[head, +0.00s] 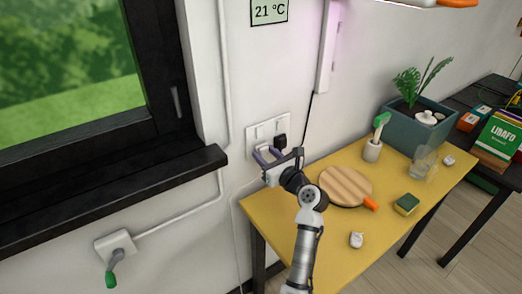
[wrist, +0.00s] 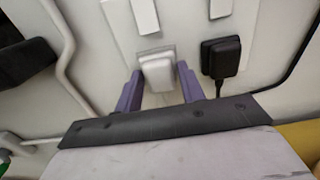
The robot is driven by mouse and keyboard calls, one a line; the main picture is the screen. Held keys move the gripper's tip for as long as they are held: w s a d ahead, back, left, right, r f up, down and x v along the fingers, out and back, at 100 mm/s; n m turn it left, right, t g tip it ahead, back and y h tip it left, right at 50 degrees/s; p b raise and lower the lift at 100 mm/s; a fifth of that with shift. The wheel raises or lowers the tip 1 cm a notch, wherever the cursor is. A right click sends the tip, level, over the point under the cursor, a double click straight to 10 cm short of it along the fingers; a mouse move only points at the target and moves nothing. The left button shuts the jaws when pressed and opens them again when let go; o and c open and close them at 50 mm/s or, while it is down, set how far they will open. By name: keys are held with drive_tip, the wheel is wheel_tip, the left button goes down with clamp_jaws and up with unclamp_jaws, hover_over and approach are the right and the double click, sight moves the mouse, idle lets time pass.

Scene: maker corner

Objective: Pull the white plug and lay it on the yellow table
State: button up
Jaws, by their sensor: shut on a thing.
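The white plug (wrist: 158,74) sits between the purple fingers of my gripper (wrist: 158,84) in the wrist view, at the white wall outlet plate (head: 254,133). My gripper (head: 268,157) is shut on it, also seen in the head view beside the wall. I cannot tell whether the plug is fully seated in the socket. A black plug (wrist: 220,57) with a black cord is in the socket just to the right; it also shows in the head view (head: 280,141). The yellow table (head: 334,226) stands below and to the right of the outlet.
The window sill (head: 110,197) juts out at left.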

drive_tip(key=shift+p+v, duration=1.05)
drive_tip(key=shift+v, duration=1.8)
